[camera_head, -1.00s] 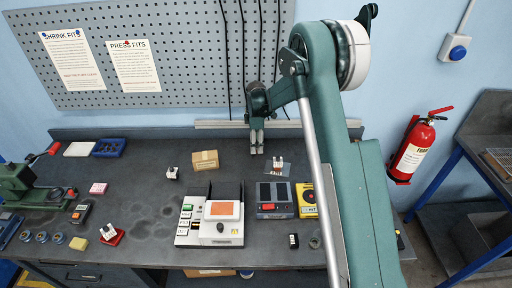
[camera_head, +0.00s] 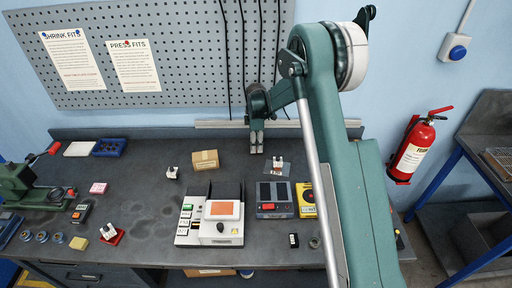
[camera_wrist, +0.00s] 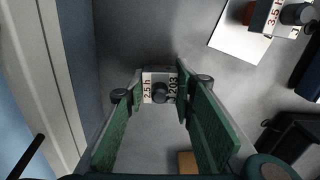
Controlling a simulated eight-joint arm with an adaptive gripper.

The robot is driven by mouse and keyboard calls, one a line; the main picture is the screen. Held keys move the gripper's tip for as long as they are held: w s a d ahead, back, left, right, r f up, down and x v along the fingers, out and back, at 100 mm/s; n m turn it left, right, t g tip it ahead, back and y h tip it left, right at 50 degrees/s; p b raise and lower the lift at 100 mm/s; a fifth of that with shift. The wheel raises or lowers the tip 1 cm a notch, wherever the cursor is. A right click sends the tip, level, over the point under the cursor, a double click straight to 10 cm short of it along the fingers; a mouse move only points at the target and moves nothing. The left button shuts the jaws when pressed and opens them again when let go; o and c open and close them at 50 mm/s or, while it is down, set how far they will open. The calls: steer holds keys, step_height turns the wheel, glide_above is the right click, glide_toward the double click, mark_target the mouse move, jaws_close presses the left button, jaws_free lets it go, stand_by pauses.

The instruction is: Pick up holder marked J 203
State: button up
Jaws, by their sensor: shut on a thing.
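The holder marked J 203 (camera_wrist: 158,88) is a small pale block with a dark round knob, set between my fingertips in the wrist view. Its labels read "2.5 h" and "203"; the letter before 203 is hard to read. My gripper (camera_wrist: 160,92) is shut on it, with a green-lined finger on each side. In the head view my gripper (camera_head: 256,142) points down at the back of the bench, and the holder cannot be made out there. I cannot tell whether the holder touches the bench.
Another holder (camera_wrist: 274,16), marked 3.5 h, stands close by on a pale sheet (camera_wrist: 236,40). A cardboard box (camera_head: 205,160) is to the left of my gripper. A white device (camera_head: 221,228), a red-buttoned unit (camera_head: 273,208) and a yellow meter (camera_head: 307,200) stand in front.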

steer(key=shift+r, duration=0.15)
steer(key=shift+r, duration=4.85)
